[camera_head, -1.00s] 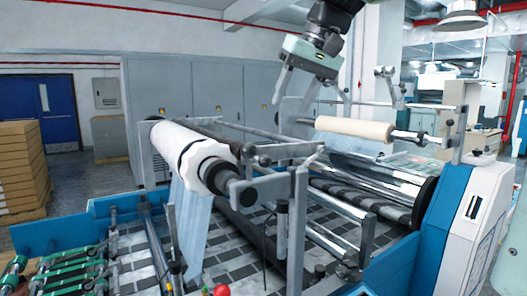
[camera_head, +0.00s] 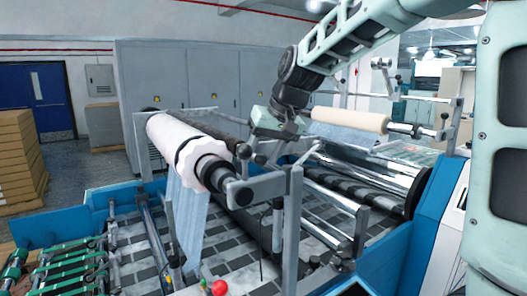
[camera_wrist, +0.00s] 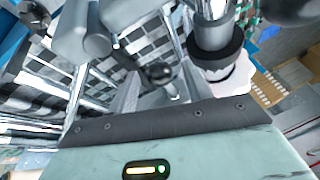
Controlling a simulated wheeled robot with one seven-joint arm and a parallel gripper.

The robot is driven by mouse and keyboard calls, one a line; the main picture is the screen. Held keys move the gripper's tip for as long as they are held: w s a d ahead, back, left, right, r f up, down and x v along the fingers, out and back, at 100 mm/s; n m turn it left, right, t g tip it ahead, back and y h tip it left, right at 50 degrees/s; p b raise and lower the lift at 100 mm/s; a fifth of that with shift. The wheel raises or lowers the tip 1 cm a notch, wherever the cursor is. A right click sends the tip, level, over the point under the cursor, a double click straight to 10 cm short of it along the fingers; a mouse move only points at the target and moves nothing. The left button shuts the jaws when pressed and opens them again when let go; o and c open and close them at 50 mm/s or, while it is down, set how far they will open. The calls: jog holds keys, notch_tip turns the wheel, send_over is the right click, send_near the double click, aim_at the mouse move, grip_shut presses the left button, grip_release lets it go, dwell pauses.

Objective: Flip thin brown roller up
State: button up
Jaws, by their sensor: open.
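A tan-brown roller (camera_head: 348,120) lies level on a shaft at the right of the machine in the head view, apart from my gripper. My gripper (camera_head: 272,143) is open and points down over the middle of the machine, left of that roller. It is close to a dark ball-ended lever (camera_head: 260,159) beside the large white roll (camera_head: 185,152). The wrist view shows a dark ball knob (camera_wrist: 160,73) just beyond the gripper body, with the white roll's end (camera_wrist: 222,72) to its right. The fingertips are hard to make out, and I cannot tell whether they touch anything.
A grey upright post (camera_head: 293,225) and crossbars stand below my gripper. A red knob (camera_head: 219,287) is at the front edge. Stacked brown boxes (camera_head: 18,165) stand at far left. Grey cabinets (camera_head: 210,80) line the back.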

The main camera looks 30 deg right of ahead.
grip_shut()
notch_tip(320, 180, up, 8)
jog(key=d+y+p, duration=0.1)
jog(key=d+y, duration=0.1)
jog(key=y, duration=0.2)
jog(key=shift+d+r+m+t, duration=0.2)
jog(key=shift+d+m+t, duration=0.1)
jog(key=shift+m, duration=0.1)
jog(key=shift+w, duration=0.1)
jog(key=shift+c, duration=0.2)
grip_release()
jog(key=shift+o, duration=0.2)
jog(key=shift+f, duration=0.1)
jog(key=b+v, duration=0.3)
jog(key=v, duration=1.4)
jog(key=shift+r, duration=0.3)
